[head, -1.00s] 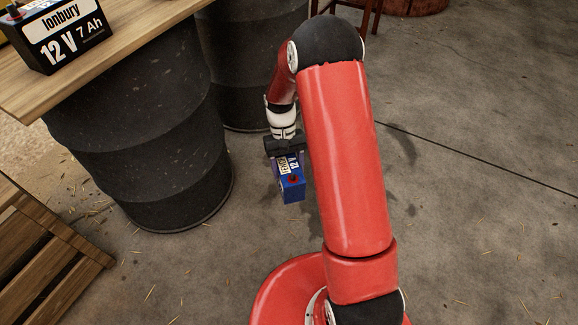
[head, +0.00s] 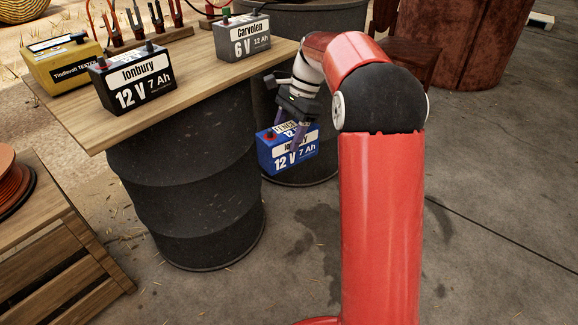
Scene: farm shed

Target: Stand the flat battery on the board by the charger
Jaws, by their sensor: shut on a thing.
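My gripper (head: 292,132) is shut on a blue battery (head: 283,161) marked 12 V 7 Ah, with a red terminal cap. It holds the battery tilted in the air, right of the board and below its top. The wooden board (head: 190,112) lies across dark drums. On it stand a black Ionbury 12 V 7 Ah battery (head: 130,86) and a grey Carvolen 6 V 12 Ah battery (head: 243,42). A yellow tester (head: 62,68) stands at the board's left. No label in view clearly reads as a charger.
Clamps with red and black handles (head: 135,28) stand in a row at the back. A dark drum (head: 185,190) supports the board's front. A wooden pallet stand (head: 60,260) with a cable reel (head: 12,182) is at left. A reddish barrel (head: 470,45) stands behind my arm.

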